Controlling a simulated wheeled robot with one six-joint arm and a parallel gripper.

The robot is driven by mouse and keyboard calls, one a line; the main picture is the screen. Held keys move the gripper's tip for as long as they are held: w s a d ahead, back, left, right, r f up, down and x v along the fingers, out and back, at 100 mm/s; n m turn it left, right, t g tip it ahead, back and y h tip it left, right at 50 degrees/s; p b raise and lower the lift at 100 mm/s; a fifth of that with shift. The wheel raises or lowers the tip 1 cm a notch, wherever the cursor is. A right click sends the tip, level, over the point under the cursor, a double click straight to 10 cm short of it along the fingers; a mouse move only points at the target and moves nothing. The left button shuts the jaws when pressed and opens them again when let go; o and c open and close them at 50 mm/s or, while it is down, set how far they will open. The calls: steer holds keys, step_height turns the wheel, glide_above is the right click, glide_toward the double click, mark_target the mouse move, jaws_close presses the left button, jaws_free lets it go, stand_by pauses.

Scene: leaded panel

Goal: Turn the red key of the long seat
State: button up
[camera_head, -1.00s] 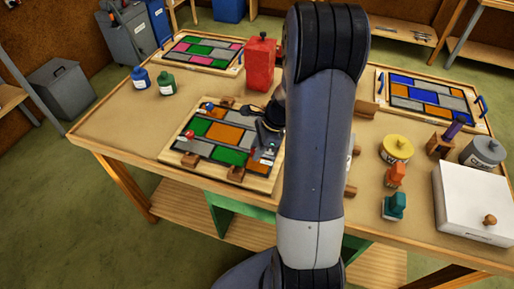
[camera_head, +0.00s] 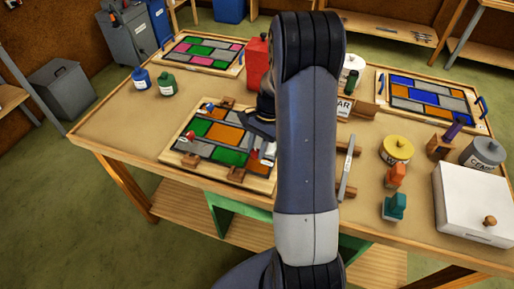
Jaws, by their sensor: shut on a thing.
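The leaded panel in work (camera_head: 213,141) lies on a wooden board at the left middle of the table, with green, orange and grey panes. A small red key (camera_head: 253,155) shows at its right side, beside a pale piece. Another small red part (camera_head: 190,135) shows at its left edge, and a small blue one (camera_head: 209,107) at its top. My gripper (camera_head: 260,129) is partly hidden behind my arm, above the panel's upper right. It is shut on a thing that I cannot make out. It looks apart from the red key at the right.
Small wooden blocks (camera_head: 236,175) sit around the panel. A red canister (camera_head: 257,62) stands behind it. A metal bar (camera_head: 346,165) lies to the right, with a yellow tin (camera_head: 397,149) and a white box (camera_head: 474,215) beyond. The table's left front is clear.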

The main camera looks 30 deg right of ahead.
steer(key=n, duration=0.2)
steer(key=n+g+h, duration=0.1)
steer(key=n, duration=0.2)
steer(key=shift+w+a+n+g, duration=0.1)
steer(key=shift+w+n+g, duration=0.05)
steer(key=shift+n+g, duration=0.15)
steer(key=n+h, duration=0.1)
steer(key=n, duration=0.1)
steer(key=n+h, duration=0.1)
steer(key=n, duration=0.1)
steer(key=shift+a+n+g+b, duration=0.1)
steer(key=shift+n+g+b, duration=0.25)
steer(key=shift+n+g, duration=0.05)
steer(key=o, duration=1)
steer(key=shift+c, duration=0.2)
steer(key=a+b+v, duration=0.1)
steer(key=v, duration=0.9)
steer(key=shift+w+d+r, duration=0.2)
steer(key=shift+d+r, duration=0.15)
steer(key=shift+r, duration=0.05)
steer(key=shift+f, duration=0.1)
